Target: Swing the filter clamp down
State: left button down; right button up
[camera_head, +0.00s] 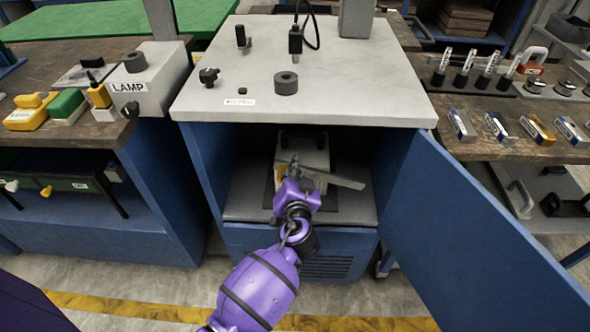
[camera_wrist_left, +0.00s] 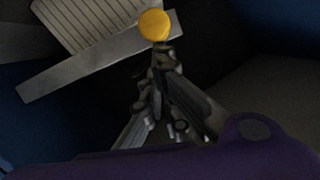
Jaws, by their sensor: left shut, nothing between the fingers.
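The filter clamp appears to be the flat grey bar (camera_head: 341,181) inside the open cabinet, in front of a pale box-shaped unit (camera_head: 313,152). In the left wrist view the bar (camera_wrist_left: 85,68) runs slantwise, with a round yellow knob (camera_wrist_left: 154,24) near its right end. My left gripper (camera_head: 294,160) reaches into the cabinet at the bar's left part and hides some of it. In the left wrist view its fingertips (camera_wrist_left: 161,57) are together just below the knob, empty; whether they touch it I cannot tell. My right gripper is not in view.
The blue cabinet door (camera_head: 460,240) stands open to the right. The pale cabinet top (camera_head: 330,85) overhangs the opening, with a black ring (camera_head: 286,83) on it. A lamp box (camera_head: 150,80) stands on the left bench. Side walls leave little room around my arm.

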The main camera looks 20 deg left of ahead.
pick_arm(q)
notch_tip(320, 180, down, 7)
jog(key=s+a+n+h+b, duration=0.1)
jog(key=a+n+b, duration=0.1)
jog(key=b, duration=0.4)
jog(key=shift+a+f+n+b, duration=0.2)
jog(key=shift+a+n+b, duration=0.1)
jog(key=shift+a+n, duration=0.15)
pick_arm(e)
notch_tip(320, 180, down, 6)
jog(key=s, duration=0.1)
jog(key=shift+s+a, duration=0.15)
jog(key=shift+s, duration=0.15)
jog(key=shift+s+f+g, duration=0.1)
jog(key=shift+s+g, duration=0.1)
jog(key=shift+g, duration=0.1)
pick_arm(q)
jog(key=shift+r, duration=0.1)
